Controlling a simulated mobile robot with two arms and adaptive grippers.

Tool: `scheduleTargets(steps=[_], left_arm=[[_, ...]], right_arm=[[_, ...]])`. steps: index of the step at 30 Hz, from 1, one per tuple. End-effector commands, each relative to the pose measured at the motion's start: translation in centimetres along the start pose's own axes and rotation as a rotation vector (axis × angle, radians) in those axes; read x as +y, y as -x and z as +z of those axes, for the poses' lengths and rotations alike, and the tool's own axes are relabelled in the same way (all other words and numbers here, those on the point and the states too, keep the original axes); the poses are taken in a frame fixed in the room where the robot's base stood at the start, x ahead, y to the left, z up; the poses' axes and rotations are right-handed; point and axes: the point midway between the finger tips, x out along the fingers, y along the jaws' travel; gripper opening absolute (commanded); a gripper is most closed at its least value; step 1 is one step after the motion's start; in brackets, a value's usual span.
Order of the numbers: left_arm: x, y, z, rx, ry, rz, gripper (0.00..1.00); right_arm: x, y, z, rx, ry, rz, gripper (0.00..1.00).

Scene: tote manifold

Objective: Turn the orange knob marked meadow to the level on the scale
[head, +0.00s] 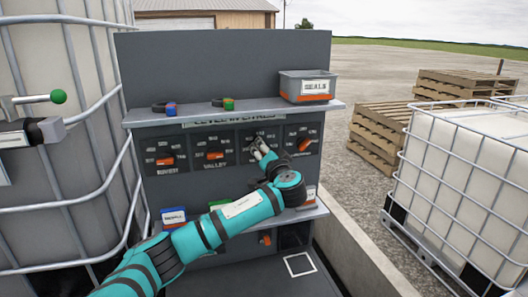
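A grey panel (222,45) carries a row of dials with orange knobs under a sign that seems to read level in litres. The far-left knob (165,161) has a label too blurred to read surely; the second knob (214,155) is over the label VALLEY. The far-right knob (304,144) shows partly beside my wrist. The third dial (246,140) has its knob and label hidden behind my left gripper (259,145). I cannot read meadow anywhere. My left gripper's fingers are at or just in front of that dial; contact and opening are unclear. My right gripper is not in view.
A shelf above the dials holds a grey bin marked SEALS (305,86) and two small coloured fittings. A lower shelf holds small bins, including a blue one (173,217). Caged tanks stand left and right (462,150); wooden pallets (385,125) are behind right.

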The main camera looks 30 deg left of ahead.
Motion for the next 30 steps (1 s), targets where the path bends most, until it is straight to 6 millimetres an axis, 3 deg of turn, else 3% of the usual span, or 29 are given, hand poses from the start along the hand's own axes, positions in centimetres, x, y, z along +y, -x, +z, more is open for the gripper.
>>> scheduleTargets(steps=[11,30], left_arm=[[0.1,0.0,0.0,0.0,-0.112,0.001,0.11],[0.2,0.1,0.0,0.001,-0.616,0.002,0.11]], right_arm=[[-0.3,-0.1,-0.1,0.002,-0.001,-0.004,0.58],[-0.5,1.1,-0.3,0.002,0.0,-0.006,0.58]])
